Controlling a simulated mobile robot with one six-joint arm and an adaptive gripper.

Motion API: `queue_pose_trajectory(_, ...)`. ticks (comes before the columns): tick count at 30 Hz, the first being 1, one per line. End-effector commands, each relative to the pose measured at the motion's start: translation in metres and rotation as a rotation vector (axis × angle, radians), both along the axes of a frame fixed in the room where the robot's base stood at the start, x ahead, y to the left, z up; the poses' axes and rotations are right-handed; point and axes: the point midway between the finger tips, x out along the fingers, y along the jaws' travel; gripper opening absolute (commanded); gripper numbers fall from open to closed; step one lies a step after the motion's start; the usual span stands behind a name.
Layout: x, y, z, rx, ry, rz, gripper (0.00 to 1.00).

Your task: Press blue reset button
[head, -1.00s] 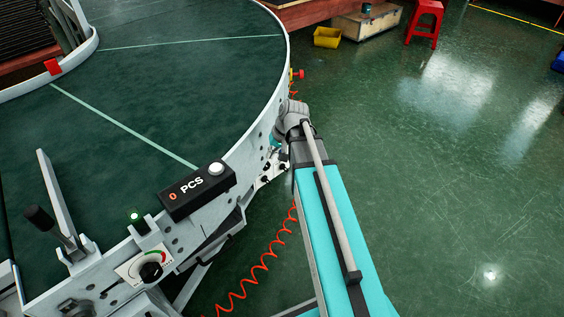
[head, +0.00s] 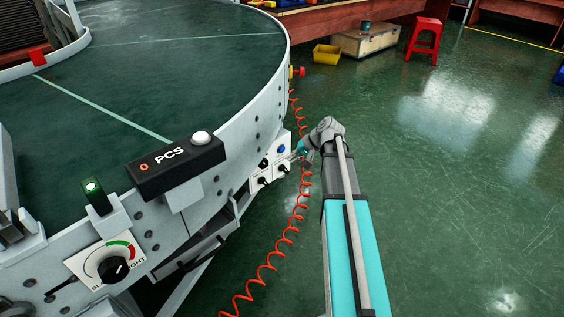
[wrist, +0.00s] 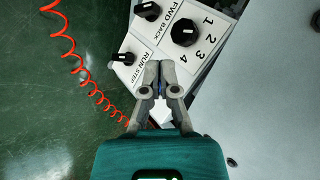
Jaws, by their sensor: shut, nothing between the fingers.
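The blue button (head: 281,149) sits at the upper right of a small white control panel (head: 273,176) on the conveyor's outer side. My gripper (head: 295,156) is shut and empty, with its tips just right of and slightly below the button in the head view. I cannot tell from that view whether they touch the panel.
Black knobs sit close to the button, including the numbered selector (wrist: 185,32). A coiled red hose (head: 300,195) hangs beside the panel and behind my arm. The PCS counter box (head: 176,166) and speed dial (head: 113,268) stand left. Open green floor (head: 460,200) lies right.

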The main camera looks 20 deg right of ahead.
Motion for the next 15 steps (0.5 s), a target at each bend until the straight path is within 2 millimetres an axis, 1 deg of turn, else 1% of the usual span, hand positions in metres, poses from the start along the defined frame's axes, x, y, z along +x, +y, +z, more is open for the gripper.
queue_pose_trajectory(1,0.005,-0.009,-0.019,0.013,-0.01,-0.013,0.0)
queue_pose_trajectory(6,0.014,-0.032,-0.045,0.054,-0.044,-0.056,0.0)
queue_pose_trajectory(10,0.019,-0.048,-0.059,0.081,-0.067,-0.083,0.0)
queue_pose_trajectory(15,0.023,-0.061,-0.069,0.105,-0.085,-0.105,0.0)
